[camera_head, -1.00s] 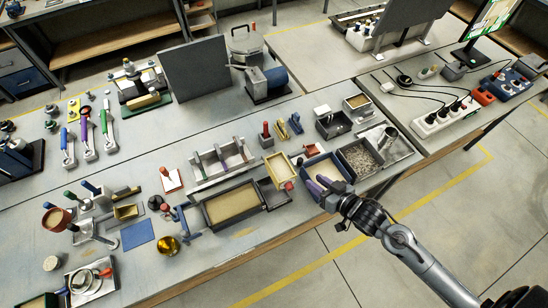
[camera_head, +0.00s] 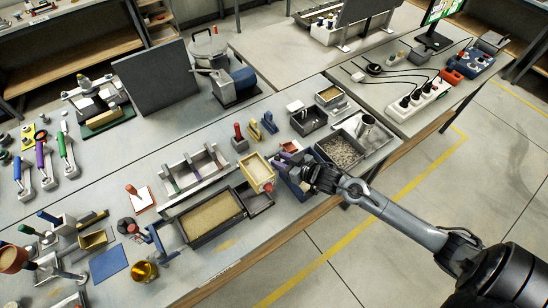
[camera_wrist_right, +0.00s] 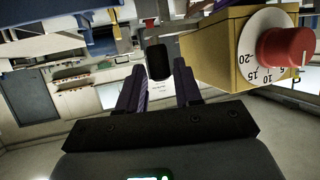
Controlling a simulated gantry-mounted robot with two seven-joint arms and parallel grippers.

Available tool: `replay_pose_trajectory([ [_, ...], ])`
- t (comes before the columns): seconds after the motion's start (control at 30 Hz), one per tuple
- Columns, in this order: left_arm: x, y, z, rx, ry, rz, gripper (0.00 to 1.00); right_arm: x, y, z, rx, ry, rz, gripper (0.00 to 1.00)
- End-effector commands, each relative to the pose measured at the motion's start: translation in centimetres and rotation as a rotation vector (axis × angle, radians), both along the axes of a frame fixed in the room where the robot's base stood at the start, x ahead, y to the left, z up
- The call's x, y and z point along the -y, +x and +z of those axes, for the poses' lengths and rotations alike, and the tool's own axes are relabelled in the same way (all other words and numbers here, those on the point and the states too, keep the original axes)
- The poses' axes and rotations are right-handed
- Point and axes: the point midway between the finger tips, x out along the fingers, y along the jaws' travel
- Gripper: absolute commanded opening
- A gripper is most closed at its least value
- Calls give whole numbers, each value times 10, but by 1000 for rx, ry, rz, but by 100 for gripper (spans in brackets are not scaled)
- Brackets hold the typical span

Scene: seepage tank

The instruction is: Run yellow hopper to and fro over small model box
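The yellow hopper (camera_head: 258,168) stands on the bench, with a red knob at its front lower corner. In the right wrist view the hopper (camera_wrist_right: 215,55) fills the upper right, its white numbered dial and red knob facing the camera. My right gripper (camera_head: 287,156) is just right of the hopper, above a blue tray. In the wrist view its purple fingers (camera_wrist_right: 158,88) are apart, and a black rounded piece shows beyond them; I cannot tell what it belongs to. The small dark box (camera_head: 258,200) sits just below the hopper in the picture, looking empty. My left gripper is out of view.
A larger sand-filled box (camera_head: 187,237) adjoins the small one on the left. The blue tray (camera_head: 301,187) is partly covered by my gripper. A gravel tray (camera_head: 341,151) and a metal tray with a cylinder (camera_head: 378,148) stand to the right. A divided rack (camera_head: 196,174) stands left of the hopper.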

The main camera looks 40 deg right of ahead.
Motion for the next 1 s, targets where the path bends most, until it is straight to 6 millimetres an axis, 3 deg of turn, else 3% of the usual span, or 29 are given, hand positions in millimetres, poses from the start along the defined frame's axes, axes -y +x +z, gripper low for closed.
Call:
replay_pose_trajectory([
  [0.3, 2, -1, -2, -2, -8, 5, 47, -5, 30, -12, 1, 1, 1, 34],
  [0.7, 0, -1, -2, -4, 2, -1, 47, -6, 34, -14, 1, 0, 1, 34],
  [0.93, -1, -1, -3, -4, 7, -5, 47, -6, 33, -14, 0, -1, 1, 1],
  [1.0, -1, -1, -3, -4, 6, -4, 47, -6, 33, -14, 0, -1, 1, 0],
])
